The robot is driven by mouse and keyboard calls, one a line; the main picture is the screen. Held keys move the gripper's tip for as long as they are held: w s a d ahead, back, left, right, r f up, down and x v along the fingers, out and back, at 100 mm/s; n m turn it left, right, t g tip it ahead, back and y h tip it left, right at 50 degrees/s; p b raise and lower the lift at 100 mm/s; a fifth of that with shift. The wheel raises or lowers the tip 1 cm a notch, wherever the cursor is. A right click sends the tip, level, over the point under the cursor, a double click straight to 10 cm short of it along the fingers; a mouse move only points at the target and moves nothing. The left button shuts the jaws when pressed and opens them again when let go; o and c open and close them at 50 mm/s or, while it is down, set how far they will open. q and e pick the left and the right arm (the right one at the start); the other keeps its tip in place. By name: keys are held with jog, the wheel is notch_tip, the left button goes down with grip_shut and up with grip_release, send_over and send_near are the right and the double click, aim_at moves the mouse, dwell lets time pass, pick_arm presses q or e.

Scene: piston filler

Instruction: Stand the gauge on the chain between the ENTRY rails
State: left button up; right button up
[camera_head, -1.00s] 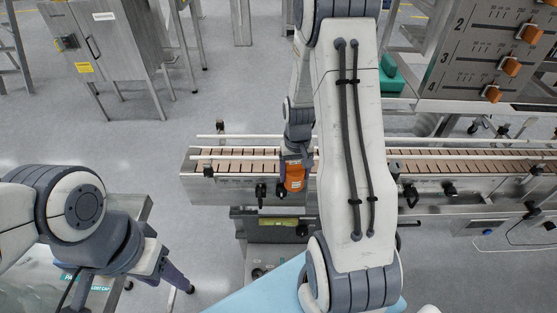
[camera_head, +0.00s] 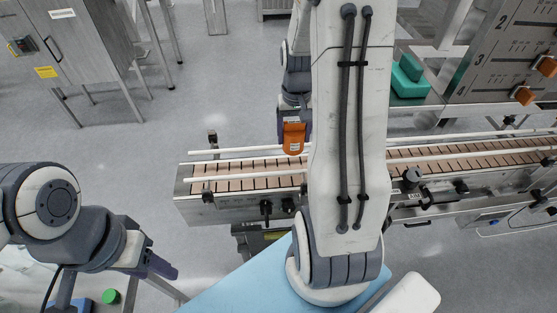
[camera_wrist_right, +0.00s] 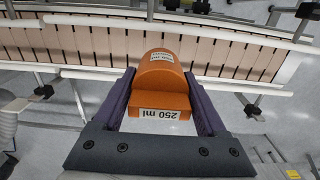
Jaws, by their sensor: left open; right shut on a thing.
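The gauge is an orange block with a rounded end and a "250 ml" label. It shows in the head view (camera_head: 293,138) and large in the right wrist view (camera_wrist_right: 162,72). My right gripper (camera_wrist_right: 163,100) is shut on it, one finger along each side. In the head view the gauge overlaps the far rail; its height over the chain cannot be told. The chain (camera_head: 240,184) is brown slats between two white rails (camera_head: 230,178). My right arm hides part of the chain. My left gripper (camera_head: 160,267) is open and empty at lower left, away from the conveyor.
The rails stand on brackets and clamp knobs along the conveyor's sides. A panel with orange knobs (camera_head: 522,95) and a green block (camera_head: 408,80) are at upper right. A steel cabinet (camera_head: 75,40) stands at upper left. The chain left of my right arm is clear.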

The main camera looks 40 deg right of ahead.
notch_tip(320, 180, down, 10)
jog(key=shift+d+r+p, duration=0.1)
jog(key=shift+d+p, duration=0.05)
jog(key=shift+p, duration=0.2)
jog(key=shift+f, duration=0.2)
jog(key=o, duration=1.4)
jog(key=shift+r, duration=0.1)
notch_tip(320, 180, up, 12)
jog(key=shift+r+b, duration=0.15)
jog(key=shift+b, duration=0.4)
